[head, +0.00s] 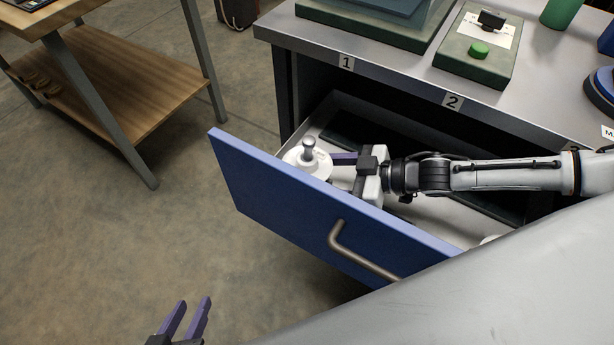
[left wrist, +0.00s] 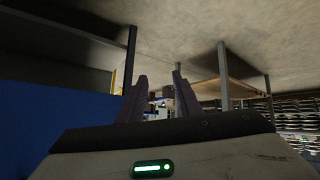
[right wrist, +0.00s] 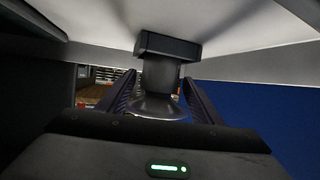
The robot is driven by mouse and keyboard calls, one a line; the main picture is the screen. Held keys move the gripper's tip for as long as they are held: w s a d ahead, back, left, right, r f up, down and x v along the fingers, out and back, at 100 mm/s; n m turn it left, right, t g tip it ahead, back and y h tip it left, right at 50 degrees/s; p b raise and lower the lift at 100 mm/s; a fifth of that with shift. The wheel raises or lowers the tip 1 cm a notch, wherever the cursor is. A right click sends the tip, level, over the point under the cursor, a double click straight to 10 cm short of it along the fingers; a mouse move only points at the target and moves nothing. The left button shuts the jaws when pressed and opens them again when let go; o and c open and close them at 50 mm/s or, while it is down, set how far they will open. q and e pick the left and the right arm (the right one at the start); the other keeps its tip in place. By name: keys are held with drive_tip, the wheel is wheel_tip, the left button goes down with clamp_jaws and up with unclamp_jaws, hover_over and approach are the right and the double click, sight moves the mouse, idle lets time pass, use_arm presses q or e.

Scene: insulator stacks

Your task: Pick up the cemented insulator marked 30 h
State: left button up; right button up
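A white disc insulator (head: 323,169) with a grey metal fitting on top stands in the open drawer, near its left end in the head view. No 30 h mark is readable. My right gripper (head: 340,159) reaches into the drawer from the right, its fingers level and at the insulator. In the right wrist view its fingers (right wrist: 160,100) are apart, with a dark metal fitting (right wrist: 163,75) between them. I cannot tell whether they touch it. My left gripper (head: 186,318) is open and empty in front of the drawer; its spread fingers also show in the left wrist view (left wrist: 160,95).
The blue drawer front (head: 290,200) with its handle (head: 350,255) borders the near side. Part of another white object (head: 489,239) shows at the drawer's right. A wooden table (head: 110,85) stands left.

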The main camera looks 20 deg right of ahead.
clamp_jaws()
drive_tip(key=shift+w+r, duration=0.1)
drive_tip(key=shift+r, duration=0.2)
